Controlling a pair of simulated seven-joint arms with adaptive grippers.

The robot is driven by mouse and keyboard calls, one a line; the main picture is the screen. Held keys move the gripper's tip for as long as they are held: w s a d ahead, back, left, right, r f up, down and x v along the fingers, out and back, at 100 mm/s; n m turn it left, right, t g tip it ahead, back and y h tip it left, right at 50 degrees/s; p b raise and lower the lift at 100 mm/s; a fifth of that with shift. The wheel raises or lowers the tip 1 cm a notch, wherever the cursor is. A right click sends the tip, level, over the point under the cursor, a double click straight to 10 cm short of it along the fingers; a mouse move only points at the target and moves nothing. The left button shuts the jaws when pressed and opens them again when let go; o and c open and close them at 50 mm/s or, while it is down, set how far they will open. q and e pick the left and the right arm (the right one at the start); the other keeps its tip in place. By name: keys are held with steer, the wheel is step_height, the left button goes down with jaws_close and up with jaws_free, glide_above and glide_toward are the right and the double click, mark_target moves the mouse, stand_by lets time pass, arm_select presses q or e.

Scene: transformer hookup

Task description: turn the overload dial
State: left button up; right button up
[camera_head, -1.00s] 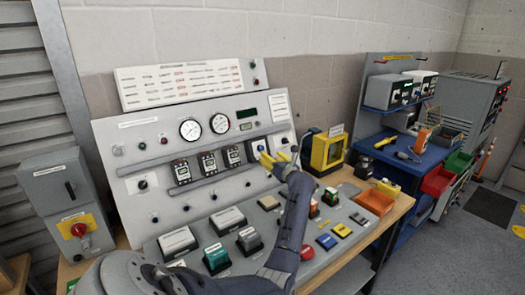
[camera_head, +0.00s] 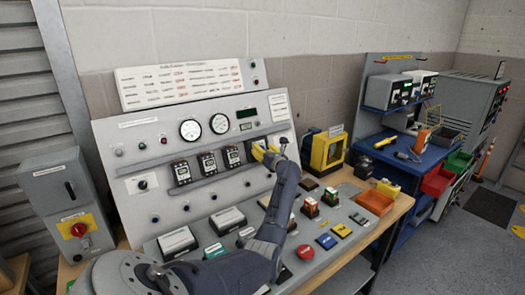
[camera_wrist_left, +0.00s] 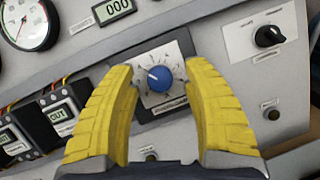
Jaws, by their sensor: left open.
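In the left wrist view, a dial with a blue knob (camera_wrist_left: 160,78) sits on a pale square plate with tick marks; I take it as the overload dial. Its white pointer line is toward the upper left. My left gripper (camera_wrist_left: 161,92) has its yellow fingers open, one on each side of the dial. I cannot tell whether they touch it. In the head view my left gripper (camera_head: 266,154) is at the right part of the sloped panel (camera_head: 122,158) and hides the dial. My right gripper is not in view.
Boxed meters (camera_wrist_left: 52,123) sit at left. A red button (camera_head: 307,251) and several blocks are on the console below. A yellow-framed box (camera_head: 328,151) stands right of the panel.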

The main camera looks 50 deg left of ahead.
arm_select(q)
jaws_close()
steer(key=shift+r, duration=0.25)
stand_by(0.8)
